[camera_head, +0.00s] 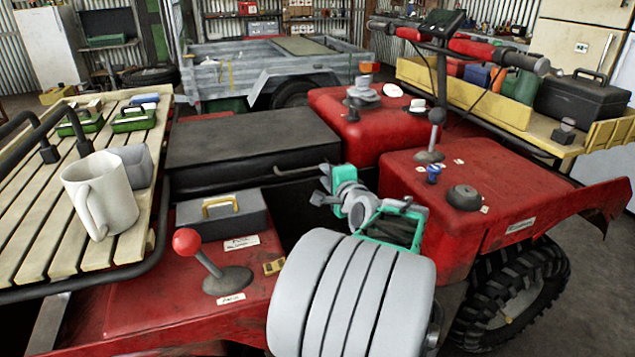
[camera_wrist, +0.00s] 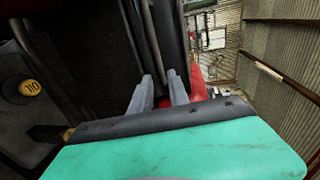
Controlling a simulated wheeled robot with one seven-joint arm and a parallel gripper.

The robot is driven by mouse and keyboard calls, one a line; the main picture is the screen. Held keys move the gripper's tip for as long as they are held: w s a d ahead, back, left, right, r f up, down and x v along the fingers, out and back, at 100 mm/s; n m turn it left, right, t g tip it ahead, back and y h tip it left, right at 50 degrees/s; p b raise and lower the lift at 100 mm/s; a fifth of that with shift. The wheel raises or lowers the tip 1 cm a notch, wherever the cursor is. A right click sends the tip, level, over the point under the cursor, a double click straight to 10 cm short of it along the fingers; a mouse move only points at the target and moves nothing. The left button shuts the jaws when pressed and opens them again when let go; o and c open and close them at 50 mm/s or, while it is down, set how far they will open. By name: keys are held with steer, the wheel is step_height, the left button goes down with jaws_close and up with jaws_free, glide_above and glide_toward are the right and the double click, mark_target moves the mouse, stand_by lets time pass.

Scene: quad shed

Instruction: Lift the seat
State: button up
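The seat (camera_head: 250,140) is a flat black slab in the middle of the red quad and looks lowered. A thin grey bar handle (camera_head: 308,170) runs along its near edge. My gripper (camera_head: 322,184) is by the right end of this handle, with its two grey fingers apart. In the wrist view, the fingers of my gripper (camera_wrist: 163,88) point at a long grey bar (camera_wrist: 152,42) that runs up beside a black edge. The bar's lower end appears between the fingertips; contact cannot be told. My arm hides part of the quad below.
A red-knobbed lever (camera_head: 187,243) and a grey box with a yellow handle (camera_head: 222,214) stand near the seat's front left. A slatted rack (camera_head: 30,225) carries mugs (camera_head: 100,195). A black-knobbed lever (camera_head: 436,118) rises to the right of my gripper.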

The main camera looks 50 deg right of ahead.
mark_target(318, 169)
steer(key=b+x, duration=0.1)
steer(key=x, duration=0.5)
steer(key=shift+w+d, duration=0.1)
steer(key=shift+w, duration=0.3)
jaws_close()
stand_by(0.9)
